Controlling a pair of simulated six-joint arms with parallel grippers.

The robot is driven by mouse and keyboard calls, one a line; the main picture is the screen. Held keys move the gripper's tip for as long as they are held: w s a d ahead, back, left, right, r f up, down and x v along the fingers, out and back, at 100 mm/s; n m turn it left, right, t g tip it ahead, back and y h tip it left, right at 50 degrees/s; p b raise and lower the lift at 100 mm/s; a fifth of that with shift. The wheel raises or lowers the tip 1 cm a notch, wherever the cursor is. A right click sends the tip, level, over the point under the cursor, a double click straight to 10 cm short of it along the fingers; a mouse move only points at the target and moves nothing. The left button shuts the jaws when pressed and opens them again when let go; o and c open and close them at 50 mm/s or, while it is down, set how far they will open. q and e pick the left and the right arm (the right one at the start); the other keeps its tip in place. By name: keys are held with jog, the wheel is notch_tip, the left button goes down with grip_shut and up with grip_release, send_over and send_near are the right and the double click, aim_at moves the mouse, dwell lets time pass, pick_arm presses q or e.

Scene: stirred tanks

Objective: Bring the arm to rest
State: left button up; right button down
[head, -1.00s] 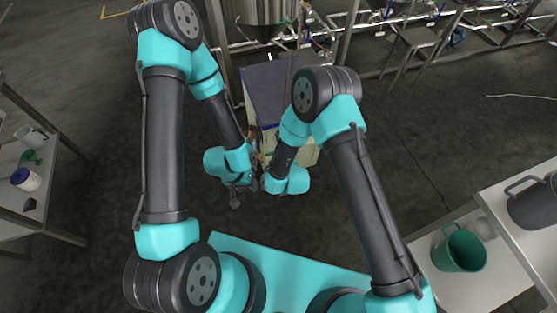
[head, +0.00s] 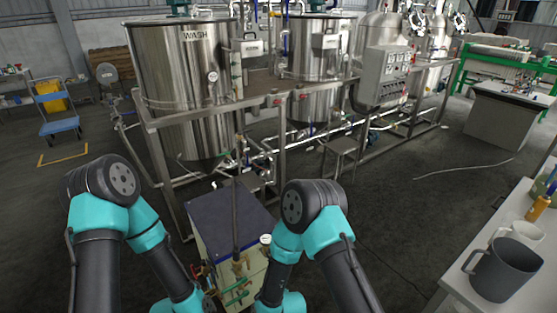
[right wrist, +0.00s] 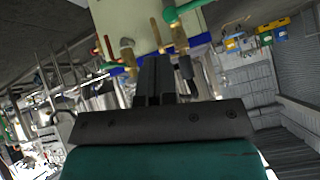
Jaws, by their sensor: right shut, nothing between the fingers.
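My right gripper (right wrist: 155,78) shows in the right wrist view with its dark fingers together and nothing between them. Brass valves (right wrist: 176,35) on the cream cabinet show just beyond its fingertips; I cannot tell the exact gap. In the head view both my arms reach forward with bent elbows, left and right of the lower middle. Both grippers lie below the bottom edge of that view, so my left gripper is not seen.
A cream cabinet with a dark blue top (head: 222,217) stands between my arms, with a pipe and valves at its front. The steel WASH tank (head: 185,90) stands behind it. A bench on the right holds a grey jug (head: 503,270) and a white mug (head: 520,233).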

jog(key=s+d+r+m+g, duration=0.1)
jog(key=s+d+m+g, duration=0.1)
jog(key=s+d, duration=0.3)
jog(key=s+d+r+m+g+h, duration=0.1)
jog(key=s+d, duration=0.4)
jog(key=d, duration=0.8)
jog(key=s+d+r+m+g, duration=0.1)
jog(key=s+d+m+g, duration=0.2)
jog(key=d, duration=0.6)
jog(key=shift+s+d+h, duration=0.15)
jog(key=shift+s+h, duration=0.15)
jog(key=shift+s, duration=0.75)
